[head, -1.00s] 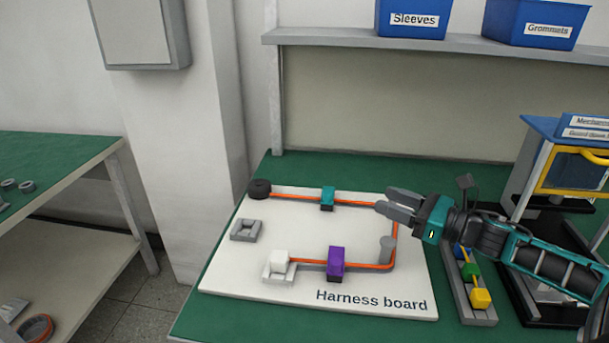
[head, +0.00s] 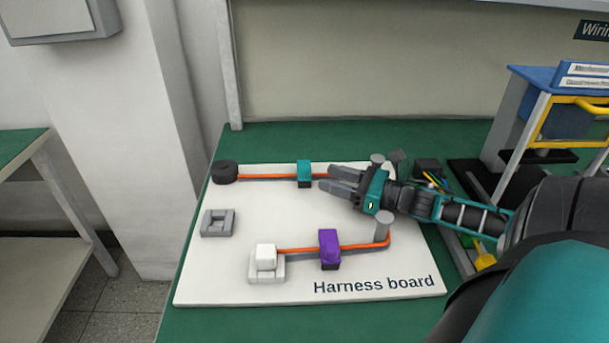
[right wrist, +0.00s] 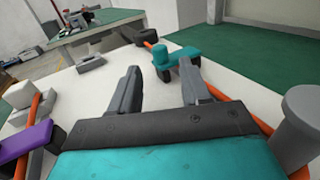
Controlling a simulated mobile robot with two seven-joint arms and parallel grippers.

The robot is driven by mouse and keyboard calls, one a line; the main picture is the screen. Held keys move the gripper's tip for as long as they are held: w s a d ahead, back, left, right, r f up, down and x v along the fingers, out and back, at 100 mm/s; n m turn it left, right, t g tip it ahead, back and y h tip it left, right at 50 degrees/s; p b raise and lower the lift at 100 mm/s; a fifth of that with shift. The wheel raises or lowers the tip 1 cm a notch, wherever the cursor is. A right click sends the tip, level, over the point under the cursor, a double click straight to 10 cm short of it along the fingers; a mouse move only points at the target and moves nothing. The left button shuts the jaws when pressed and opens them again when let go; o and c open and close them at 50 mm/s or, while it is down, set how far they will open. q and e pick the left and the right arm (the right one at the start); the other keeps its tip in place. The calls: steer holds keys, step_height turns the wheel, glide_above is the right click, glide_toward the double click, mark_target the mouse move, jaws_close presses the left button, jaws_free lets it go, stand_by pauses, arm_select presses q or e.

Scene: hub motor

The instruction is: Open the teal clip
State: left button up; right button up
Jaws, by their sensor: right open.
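The teal clip (head: 304,170) sits on the orange cable (head: 265,177) near the far edge of the harness board (head: 270,210). In the right wrist view, the teal clip (right wrist: 178,57) lies just beyond the fingertips, nearer the right finger. My right gripper (head: 327,178) is open and empty, low over the board, just right of the clip with its fingers pointing at it. It also shows in the right wrist view (right wrist: 160,76). I cannot tell whether the fingers touch the clip. My left gripper is out of view.
A purple clip (head: 329,248) and a white connector (head: 265,256) in a grey holder stand at the board's near side. A grey post (head: 382,230) holds the cable's bend. A black round part (head: 225,172) and an empty grey holder (head: 218,223) are left. The board's middle is clear.

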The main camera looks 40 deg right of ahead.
mark_target(309, 171)
steer(key=b+x, duration=0.1)
steer(key=x, duration=0.6)
steer(key=shift+w+a+r, duration=0.15)
steer(key=shift+w, duration=0.1)
jaws_close()
stand_by(0.4)
